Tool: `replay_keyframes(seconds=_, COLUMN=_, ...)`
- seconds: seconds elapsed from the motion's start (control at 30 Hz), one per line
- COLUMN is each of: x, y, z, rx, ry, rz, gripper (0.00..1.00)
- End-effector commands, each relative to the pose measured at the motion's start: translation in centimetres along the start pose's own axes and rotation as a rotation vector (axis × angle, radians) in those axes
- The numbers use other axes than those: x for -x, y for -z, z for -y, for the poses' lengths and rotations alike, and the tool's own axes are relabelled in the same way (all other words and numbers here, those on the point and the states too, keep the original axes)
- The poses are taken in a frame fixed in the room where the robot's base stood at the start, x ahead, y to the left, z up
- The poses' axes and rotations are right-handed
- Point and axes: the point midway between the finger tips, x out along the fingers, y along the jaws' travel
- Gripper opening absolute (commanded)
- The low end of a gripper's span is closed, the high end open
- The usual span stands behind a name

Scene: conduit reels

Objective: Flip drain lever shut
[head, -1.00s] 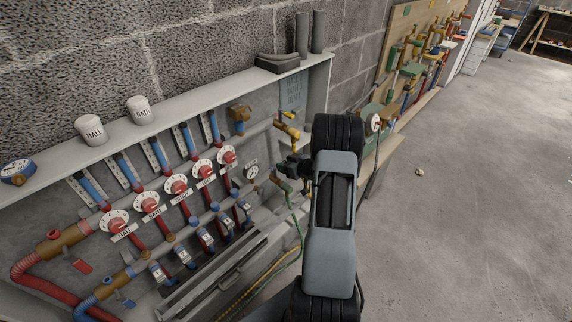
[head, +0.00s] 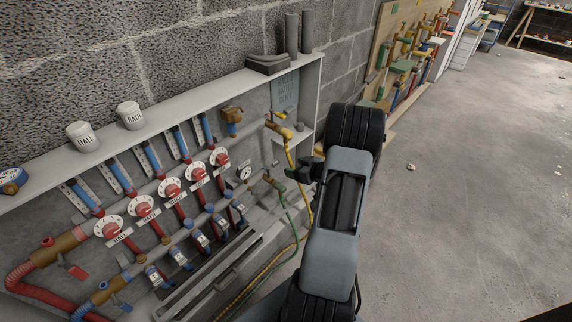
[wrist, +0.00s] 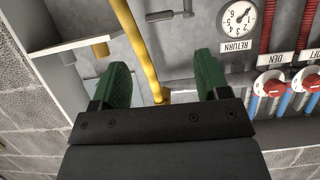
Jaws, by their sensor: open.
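My gripper (head: 302,173) is open and empty at the right end of the manifold cabinet; in the wrist view its green fingers stand apart (wrist: 165,68), with a yellow hose (wrist: 141,48) crossing between them. In the head view, an upper brass valve (head: 278,130) has a yellow lever (head: 280,115) and the yellow hose below it. A lower brass valve (head: 271,180) with a green hose (head: 292,217) is just left of my gripper. No drain label is readable, so I cannot tell which lever is the drain. I see no contact with either valve.
Dials, blue and red pipes and the return gauge (wrist: 237,18) fill the cabinet to the left. Its shelf (head: 165,118) holds white pots and a dark block. My arm hides part of the cabinet's right side. Concrete floor (head: 460,190) to the right is mostly clear.

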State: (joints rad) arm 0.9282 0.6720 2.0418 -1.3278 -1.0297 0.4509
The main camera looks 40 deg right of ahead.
Motion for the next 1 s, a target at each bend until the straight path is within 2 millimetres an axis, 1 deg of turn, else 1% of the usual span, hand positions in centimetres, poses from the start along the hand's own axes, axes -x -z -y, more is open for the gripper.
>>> replay_keyframes(seconds=0.03, x=1.0, y=0.1, z=-0.1, rx=-0.001, ry=-0.004, rz=-0.001, gripper=0.69)
replay_keyframes(seconds=0.1, x=2.0, y=0.1, z=0.0, rx=-0.001, ry=-0.002, rz=-0.001, gripper=0.69)
replay_keyframes(seconds=0.3, x=4.0, y=0.1, z=0.0, rx=-0.001, ry=-0.001, rz=-0.001, gripper=0.69)
replay_keyframes(seconds=0.5, x=4.5, y=0.0, z=0.0, rx=0.001, ry=0.001, rz=-0.001, gripper=0.69)
replay_keyframes(seconds=1.0, x=4.5, y=0.0, z=0.0, rx=0.000, ry=0.000, rz=-0.001, gripper=0.69)
